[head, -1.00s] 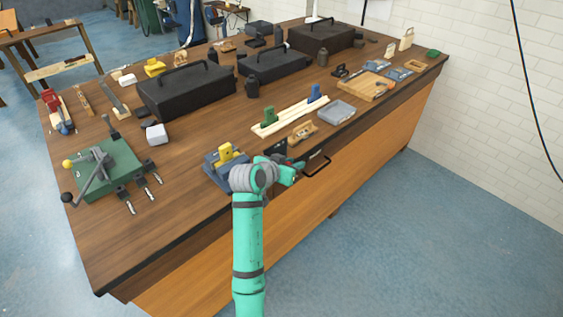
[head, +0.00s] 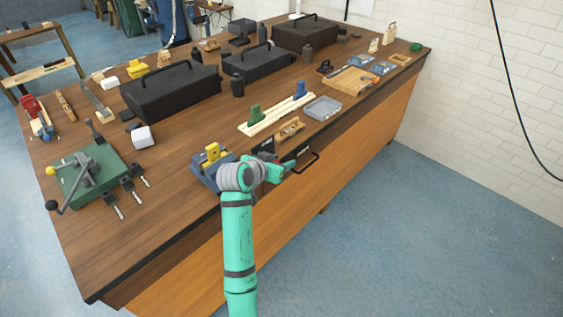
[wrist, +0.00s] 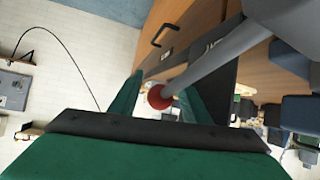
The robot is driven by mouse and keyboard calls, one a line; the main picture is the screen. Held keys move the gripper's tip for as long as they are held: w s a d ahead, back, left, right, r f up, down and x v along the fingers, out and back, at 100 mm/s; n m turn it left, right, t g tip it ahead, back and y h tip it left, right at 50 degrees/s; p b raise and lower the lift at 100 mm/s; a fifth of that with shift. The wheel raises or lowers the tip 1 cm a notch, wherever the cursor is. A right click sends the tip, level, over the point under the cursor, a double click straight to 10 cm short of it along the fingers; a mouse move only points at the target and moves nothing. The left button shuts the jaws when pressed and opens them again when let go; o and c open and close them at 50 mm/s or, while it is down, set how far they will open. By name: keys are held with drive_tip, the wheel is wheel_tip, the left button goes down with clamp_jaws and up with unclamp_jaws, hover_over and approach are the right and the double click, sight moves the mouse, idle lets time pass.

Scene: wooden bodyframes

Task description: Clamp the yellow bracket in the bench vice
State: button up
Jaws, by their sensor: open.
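The yellow bracket (head: 213,153) stands upright in or on the blue bench vice (head: 203,174) at the bench's front edge. From here I cannot tell whether the jaws touch it. My gripper (head: 284,168) is just right of the vice, beyond the front edge; my wrist hides part of the vice. In the wrist view, a grey bar (wrist: 215,65) with a red ball end (wrist: 160,97) runs in from the upper right. The ball shows between the two green fingers of my open gripper (wrist: 158,100). Contact cannot be told.
A drawer handle (head: 305,163) sticks out of the bench front close to my gripper. A green fixture (head: 92,178) with levers lies on the left. Black toolboxes (head: 172,90) stand behind. A grey tray (head: 322,108) lies to the right. The floor in front is clear.

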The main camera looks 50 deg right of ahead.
drive_tip(key=v, duration=1)
drive_tip(key=shift+a, duration=0.15)
